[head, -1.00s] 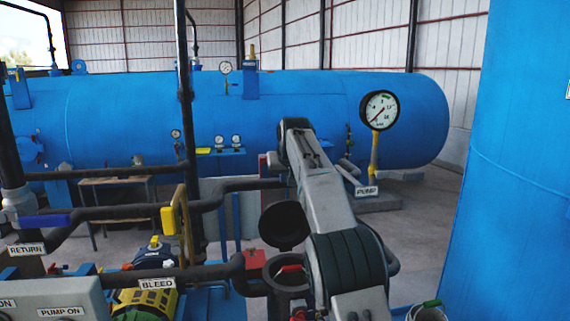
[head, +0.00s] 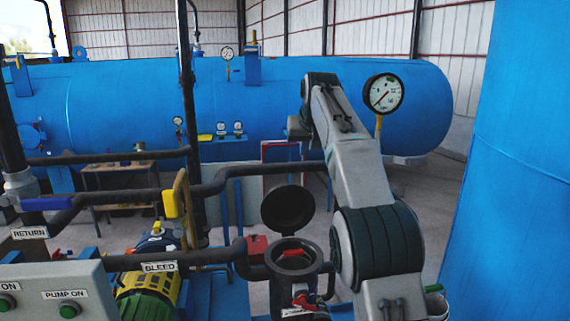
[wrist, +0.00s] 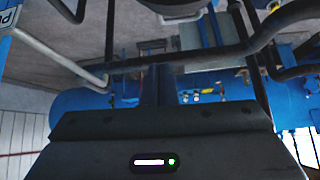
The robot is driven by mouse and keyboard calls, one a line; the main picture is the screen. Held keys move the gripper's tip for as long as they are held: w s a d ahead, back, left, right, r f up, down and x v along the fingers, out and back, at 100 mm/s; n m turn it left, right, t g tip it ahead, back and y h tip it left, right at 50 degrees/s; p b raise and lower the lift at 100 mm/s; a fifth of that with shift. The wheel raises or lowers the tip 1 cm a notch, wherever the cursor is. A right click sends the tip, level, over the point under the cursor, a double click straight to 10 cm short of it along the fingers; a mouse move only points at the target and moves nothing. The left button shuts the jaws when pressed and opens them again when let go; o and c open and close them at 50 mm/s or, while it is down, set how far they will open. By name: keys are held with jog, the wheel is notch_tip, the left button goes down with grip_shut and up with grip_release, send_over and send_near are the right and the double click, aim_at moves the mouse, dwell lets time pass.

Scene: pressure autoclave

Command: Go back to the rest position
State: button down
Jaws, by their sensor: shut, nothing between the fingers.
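My gripper (wrist: 158,90) shows in the wrist view as narrow dark fingers beyond its dark housing. The fingers are together and hold nothing. In the head view my arm rises from the lower right and bends away toward the blue tank, and my gripper is hidden behind it. In the wrist view, the picture is upside down, with the floor above and the blue tank (wrist: 80,110) below. A dark pipe (wrist: 215,57) crosses beyond the fingers; I cannot tell the distance between them.
An open-lidded pot (head: 293,257) stands left of my arm. Dark pipes (head: 240,183) run across the left, above a yellow pump (head: 150,285) and a button panel (head: 55,290). A dial gauge (head: 383,93) is just right of my arm. A blue vessel (head: 520,170) fills the right.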

jog(key=s+d+f+g+b, duration=0.1)
jog(key=s+d, duration=0.2)
jog(key=s, duration=0.2)
jog(key=s+d+f+b, duration=0.1)
jog(key=s+d+f, duration=0.1)
jog(key=s, duration=0.3)
jog(key=s+d+f+g+b, duration=0.1)
jog(key=s+f, duration=0.7)
jog(key=s, duration=0.3)
jog(key=s+d+f+g+b, duration=0.1)
jog(key=s+d+f, duration=0.1)
jog(key=s+f, duration=0.6)
jog(key=s+d+f+m+h+b, duration=0.1)
jog(key=s+f, duration=0.8)
jog(key=s, duration=0.7)
jog(key=shift+d+g, duration=0.2)
jog(key=shift+g, duration=0.2)
